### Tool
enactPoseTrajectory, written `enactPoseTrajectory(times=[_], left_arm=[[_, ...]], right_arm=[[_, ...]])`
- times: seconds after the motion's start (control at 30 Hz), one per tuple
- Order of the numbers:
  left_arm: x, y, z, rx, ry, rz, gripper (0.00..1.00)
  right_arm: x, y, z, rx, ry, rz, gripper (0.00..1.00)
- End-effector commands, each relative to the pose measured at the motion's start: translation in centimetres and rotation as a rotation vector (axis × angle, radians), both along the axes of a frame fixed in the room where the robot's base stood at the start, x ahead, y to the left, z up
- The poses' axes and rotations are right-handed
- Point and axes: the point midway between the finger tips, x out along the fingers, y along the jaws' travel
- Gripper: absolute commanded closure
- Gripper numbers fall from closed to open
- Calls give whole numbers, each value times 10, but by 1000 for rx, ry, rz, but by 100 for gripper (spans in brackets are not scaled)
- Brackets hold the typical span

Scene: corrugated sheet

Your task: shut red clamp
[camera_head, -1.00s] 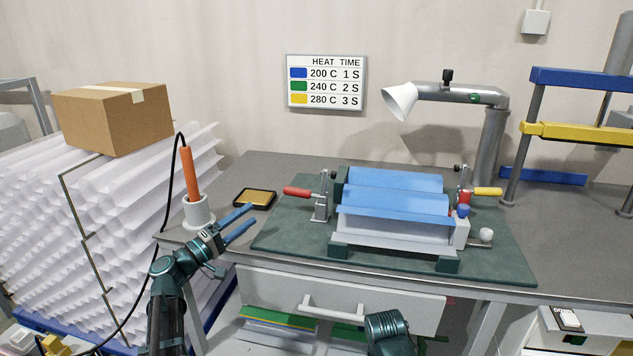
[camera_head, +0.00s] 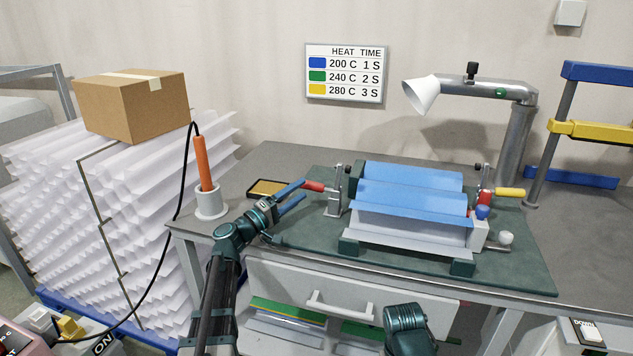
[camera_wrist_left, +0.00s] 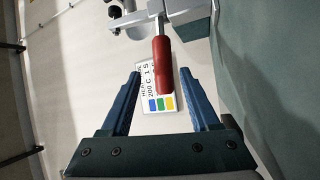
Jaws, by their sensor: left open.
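The red clamp's handle (camera_head: 314,186) sticks out to the left, roughly level, from its metal clamp body (camera_head: 335,198), left of the blue sheet (camera_head: 412,190). My left gripper (camera_head: 304,191) is open, its blue fingertips at the free end of the red handle. In the left wrist view the red handle (camera_wrist_left: 161,62) reaches between the fingertips of the left gripper (camera_wrist_left: 163,80), with a gap visible on each side. My right gripper is out of view; only a teal part of my right arm shows at the bottom.
The blue sheet lies on a grey former on a green mat (camera_head: 300,240). A yellow-handled clamp (camera_head: 510,193) stands right of it. An orange iron (camera_head: 201,165) in a holder and a yellow pad (camera_head: 268,188) are at left.

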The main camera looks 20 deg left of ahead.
Motion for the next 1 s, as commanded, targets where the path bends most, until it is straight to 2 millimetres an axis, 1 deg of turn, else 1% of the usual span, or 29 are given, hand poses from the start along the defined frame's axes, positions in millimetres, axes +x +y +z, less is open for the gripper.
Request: enactPoseTrajectory(times=[0.03, 0.1, 0.2, 0.33, 0.53, 0.83, 0.87, 1.0], left_arm=[[12, -6, 0, 0, 1, -2, 38], [23, -14, 0, 0, 1, -3, 38], [36, -23, 6, 0, 1, -2, 38], [49, -31, 9, 0, 0, -1, 38], [58, -38, 11, 0, 0, 0, 38], [59, -39, 11, 0, 1, 1, 38], [59, -39, 11, 0, 1, 1, 40], [59, -39, 11, 0, 1, 1, 65]], right_arm=[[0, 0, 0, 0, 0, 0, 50], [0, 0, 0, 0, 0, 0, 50], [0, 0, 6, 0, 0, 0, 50], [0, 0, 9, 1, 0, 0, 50], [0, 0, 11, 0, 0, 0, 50], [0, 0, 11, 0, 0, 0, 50], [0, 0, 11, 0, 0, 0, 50], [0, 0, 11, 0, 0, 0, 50]])
